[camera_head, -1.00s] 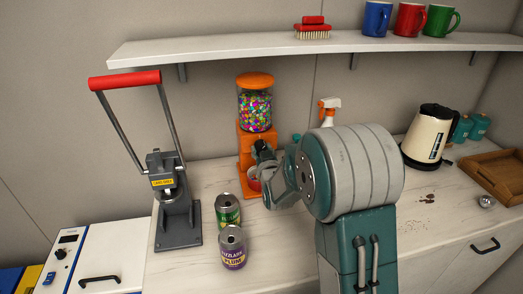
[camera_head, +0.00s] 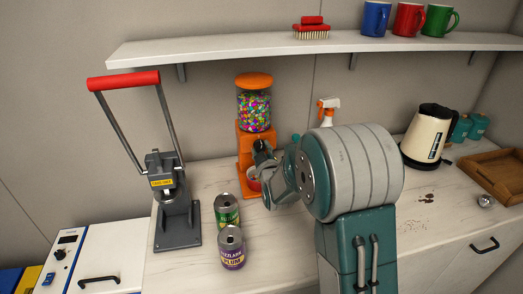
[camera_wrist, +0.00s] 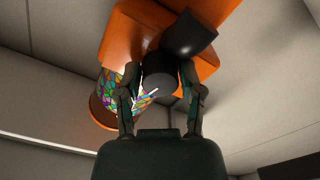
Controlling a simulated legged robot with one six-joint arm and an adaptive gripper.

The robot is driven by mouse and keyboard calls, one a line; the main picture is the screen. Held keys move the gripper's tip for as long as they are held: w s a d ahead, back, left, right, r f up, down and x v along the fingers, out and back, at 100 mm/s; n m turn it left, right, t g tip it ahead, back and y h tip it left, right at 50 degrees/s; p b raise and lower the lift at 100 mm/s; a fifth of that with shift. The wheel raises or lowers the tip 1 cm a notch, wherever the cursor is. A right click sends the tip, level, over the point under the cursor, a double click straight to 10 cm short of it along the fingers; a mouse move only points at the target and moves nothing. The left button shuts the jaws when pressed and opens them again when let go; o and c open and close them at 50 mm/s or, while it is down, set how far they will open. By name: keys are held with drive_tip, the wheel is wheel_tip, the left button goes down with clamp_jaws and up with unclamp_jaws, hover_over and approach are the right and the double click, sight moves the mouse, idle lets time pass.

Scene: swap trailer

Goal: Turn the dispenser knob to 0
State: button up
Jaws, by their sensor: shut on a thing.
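The orange candy dispenser (camera_head: 254,110) stands on the counter by the wall, its clear jar full of coloured candy. It also shows from close up in the wrist view (camera_wrist: 135,30). In the wrist view the black round dispenser knob (camera_wrist: 159,72) sits between the two fingers of my gripper (camera_wrist: 159,82), which is shut on it. The knob's pointer or marking shows in part as a white line; I cannot read any number. In the head view my gripper (camera_head: 262,155) reaches the dispenser's front, and my arm hides part of it.
Two cans (camera_head: 227,210) and a grey press (camera_head: 172,205) with a red handle stand to the left. A spray bottle (camera_head: 328,110) is behind my arm. A shelf (camera_head: 220,48) runs above the counter.

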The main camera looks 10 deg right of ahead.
drive_tip(key=shift+a+r, duration=0.1)
drive_tip(key=shift+r, duration=0.05)
drive_tip(key=o, duration=1.2)
drive_tip(key=shift+w+a, duration=0.1)
drive_tip(key=shift+w, duration=0.05)
drive_tip(key=shift+c, duration=0.2)
drive_tip(key=s, duration=1.2)
drive_tip(key=shift+f, duration=0.2)
drive_tip(key=shift+c, duration=0.2)
